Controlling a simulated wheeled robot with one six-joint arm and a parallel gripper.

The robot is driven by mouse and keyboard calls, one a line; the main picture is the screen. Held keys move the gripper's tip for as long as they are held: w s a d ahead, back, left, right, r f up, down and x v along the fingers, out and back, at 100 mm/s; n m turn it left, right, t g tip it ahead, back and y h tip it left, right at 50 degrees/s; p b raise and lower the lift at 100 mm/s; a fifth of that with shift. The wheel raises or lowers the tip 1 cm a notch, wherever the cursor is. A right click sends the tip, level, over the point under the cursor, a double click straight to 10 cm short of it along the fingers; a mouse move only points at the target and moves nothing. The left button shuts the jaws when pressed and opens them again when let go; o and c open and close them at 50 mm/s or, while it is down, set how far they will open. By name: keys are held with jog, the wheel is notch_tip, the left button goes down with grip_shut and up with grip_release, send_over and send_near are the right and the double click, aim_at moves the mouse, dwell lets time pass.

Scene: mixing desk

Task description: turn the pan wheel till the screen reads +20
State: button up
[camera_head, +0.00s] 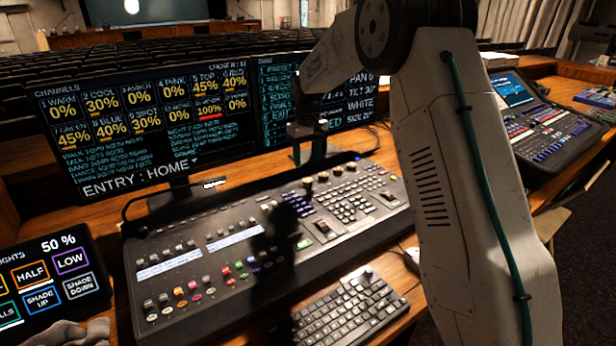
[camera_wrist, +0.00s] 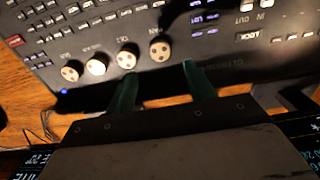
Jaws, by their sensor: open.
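In the wrist view, the pan wheel (camera_wrist: 160,51) is a round pale knob with dark spots, at the right end of a row of similar knobs; its label is upside down. My gripper (camera_wrist: 160,68) is open, its two green fingers apart and empty. Their tips lie just below the wheel in that picture; I cannot tell their height above the desk. In the head view the pan wheel (camera_head: 308,183) is at the left end of the knob row, below my gripper (camera_head: 307,133). The right screen (camera_head: 345,112) shows a PAN line, seemingly 0, beside my arm.
The tilt wheel (camera_wrist: 127,58) sits close beside the pan wheel, with two more knobs beyond. The left monitor (camera_head: 150,125) stands behind the mixing desk (camera_head: 230,262). A keyboard (camera_head: 350,308) lies in front. A tablet (camera_head: 50,275) is at the left.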

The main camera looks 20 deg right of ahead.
aim_at(308, 180)
notch_tip(308, 180, down, 7)
jog(key=shift+f, duration=0.1)
jog(key=c, duration=1)
